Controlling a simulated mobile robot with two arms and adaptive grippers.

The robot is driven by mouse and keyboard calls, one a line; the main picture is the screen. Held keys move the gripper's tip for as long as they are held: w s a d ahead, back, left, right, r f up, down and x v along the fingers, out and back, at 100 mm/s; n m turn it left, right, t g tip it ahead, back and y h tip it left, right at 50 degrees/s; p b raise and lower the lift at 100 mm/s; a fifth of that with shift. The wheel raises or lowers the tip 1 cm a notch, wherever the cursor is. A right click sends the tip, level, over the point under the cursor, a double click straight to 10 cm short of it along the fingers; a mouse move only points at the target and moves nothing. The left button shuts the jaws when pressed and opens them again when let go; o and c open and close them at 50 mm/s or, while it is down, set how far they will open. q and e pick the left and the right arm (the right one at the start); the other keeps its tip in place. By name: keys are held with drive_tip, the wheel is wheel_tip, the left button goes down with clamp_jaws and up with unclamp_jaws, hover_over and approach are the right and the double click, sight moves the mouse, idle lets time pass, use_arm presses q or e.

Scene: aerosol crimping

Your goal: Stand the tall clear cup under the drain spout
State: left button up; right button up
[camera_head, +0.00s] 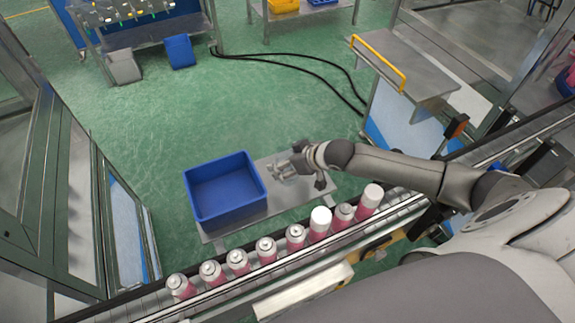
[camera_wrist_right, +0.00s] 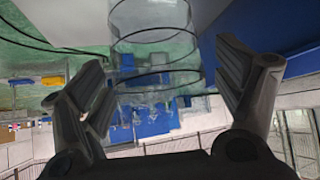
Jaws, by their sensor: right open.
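The tall clear cup (camera_wrist_right: 155,52) shows in the right wrist view as a see-through cylinder, with its outline at the top middle. My right gripper (camera_wrist_right: 162,68) is open, with one finger on each side of the cup's outline. I cannot tell whether either finger touches it. In the head view my right gripper (camera_head: 291,168) is over the small steel table, just right of the blue bin. The cup is hard to make out there against the metal. No drain spout can be made out. My left gripper is not in view.
The blue bin (camera_head: 226,188) stands on the small steel table (camera_head: 300,191). Several pink cans (camera_head: 240,262) stand in a row on the conveyor (camera_head: 215,294) nearer to me, below my right forearm. Green floor (camera_head: 215,120) lies open beyond, with black cables (camera_head: 310,62) across it.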

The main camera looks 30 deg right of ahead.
drive_tip(key=shift+c, duration=0.3)
drive_tip(key=c, duration=1)
